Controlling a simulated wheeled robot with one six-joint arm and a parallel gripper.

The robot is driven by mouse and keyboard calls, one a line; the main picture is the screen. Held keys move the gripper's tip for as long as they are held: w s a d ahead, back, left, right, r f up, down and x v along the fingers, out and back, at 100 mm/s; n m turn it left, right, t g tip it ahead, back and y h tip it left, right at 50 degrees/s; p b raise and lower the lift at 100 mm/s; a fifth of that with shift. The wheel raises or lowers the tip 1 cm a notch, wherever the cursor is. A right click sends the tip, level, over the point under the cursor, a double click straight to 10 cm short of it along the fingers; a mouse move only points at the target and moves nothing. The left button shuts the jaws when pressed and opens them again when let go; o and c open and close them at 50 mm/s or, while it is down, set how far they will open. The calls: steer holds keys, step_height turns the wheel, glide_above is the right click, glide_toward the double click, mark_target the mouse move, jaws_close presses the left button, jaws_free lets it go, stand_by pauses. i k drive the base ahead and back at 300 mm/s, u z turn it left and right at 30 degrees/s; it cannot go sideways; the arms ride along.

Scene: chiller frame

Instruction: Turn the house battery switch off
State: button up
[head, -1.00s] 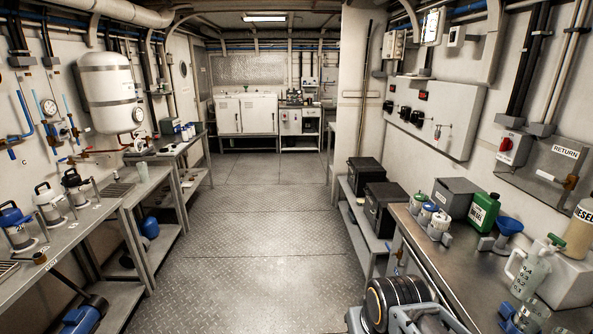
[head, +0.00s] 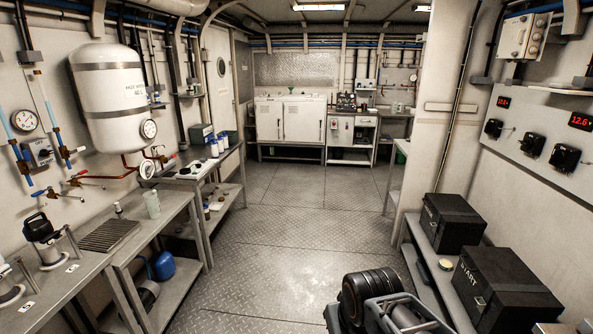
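A white panel (head: 545,110) is on the right wall. It carries three black rotary switches: a left one (head: 493,128), a middle one (head: 531,144) and a right one (head: 565,157). Two red number displays sit above them, a left one (head: 503,102) and a right one (head: 580,121) that seems to read 12.6. I cannot read labels, so I cannot tell which is the house battery switch or how its knob is set. My gripper is not in view; only part of my own arm shows at the bottom, well apart from the panel.
Two black battery boxes, a far one (head: 450,222) and a near one marked START (head: 505,287), stand on a low shelf (head: 428,282) below the panel. A white column (head: 433,110) stands beyond it. The metal floor (head: 285,240) in the middle is clear. A bench (head: 70,290) lines the left.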

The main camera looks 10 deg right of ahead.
mark_target(489, 127)
steer(key=u, duration=0.05)
steer(key=i, duration=2.4)
steer(key=z, duration=0.6)
steer(key=i, duration=2.3)
steer(key=z, duration=0.9)
